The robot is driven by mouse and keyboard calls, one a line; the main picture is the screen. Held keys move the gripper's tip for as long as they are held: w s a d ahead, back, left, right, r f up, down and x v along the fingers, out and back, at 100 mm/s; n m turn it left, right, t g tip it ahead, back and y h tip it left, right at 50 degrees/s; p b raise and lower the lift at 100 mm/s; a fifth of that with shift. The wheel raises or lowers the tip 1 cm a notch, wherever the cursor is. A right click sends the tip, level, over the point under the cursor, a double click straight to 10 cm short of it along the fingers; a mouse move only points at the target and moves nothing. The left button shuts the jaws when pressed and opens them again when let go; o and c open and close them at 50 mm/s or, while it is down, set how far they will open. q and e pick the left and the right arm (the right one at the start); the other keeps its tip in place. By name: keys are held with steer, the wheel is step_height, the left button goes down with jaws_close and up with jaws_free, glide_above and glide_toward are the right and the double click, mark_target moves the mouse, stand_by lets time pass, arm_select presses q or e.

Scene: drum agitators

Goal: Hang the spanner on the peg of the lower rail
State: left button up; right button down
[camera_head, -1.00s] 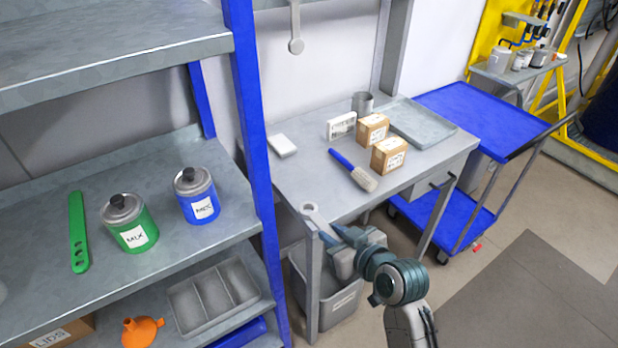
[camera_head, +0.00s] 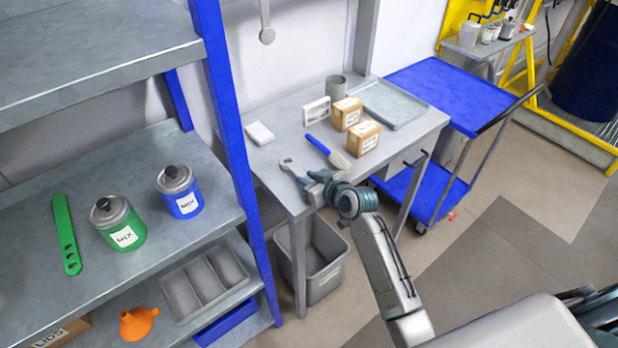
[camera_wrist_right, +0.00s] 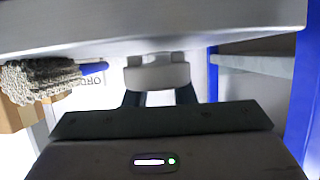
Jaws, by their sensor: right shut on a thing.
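My right gripper (camera_head: 314,186) is shut on a grey metal spanner (camera_head: 289,165), whose head points up and left in the head view. The gripper appears over the front of the grey table, with the spanner's head seen against the tabletop; its height above it is hard to tell. In the right wrist view, a pale grey piece (camera_wrist_right: 158,74) sits at the fingers, and I cannot tell which part it is. A grey bar with a round end (camera_head: 266,35) hangs before the wall at the top. I cannot make out a rail or peg. My left gripper is not in view.
The grey table (camera_head: 262,177) holds boxes (camera_head: 363,137), a blue-handled brush (camera_head: 318,145), a cup and a tray (camera_head: 392,104). A blue-posted shelf (camera_head: 226,100) stands left, a blue cart (camera_head: 455,90) right. A grey bin (camera_head: 322,262) is below the table.

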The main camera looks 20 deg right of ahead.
steer(key=shift+f, duration=0.4)
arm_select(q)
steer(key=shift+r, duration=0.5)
arm_select(e)
steer(key=shift+s, duration=0.1)
steer(key=c, duration=1.2)
jaws_free()
steer(key=shift+f, duration=0.1)
steer(key=shift+f, duration=0.25)
steer(key=b+v, duration=0.2)
steer(key=v, duration=0.1)
steer(key=b+v, duration=0.1)
steer(key=v, duration=0.1)
steer(key=shift+s+d+f, duration=0.1)
steer(key=shift+f, duration=0.3)
arm_select(q)
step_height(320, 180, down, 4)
steer(key=shift+b, duration=0.35)
arm_select(e)
steer(key=v, duration=0.6)
steer(key=shift+r, duration=0.2)
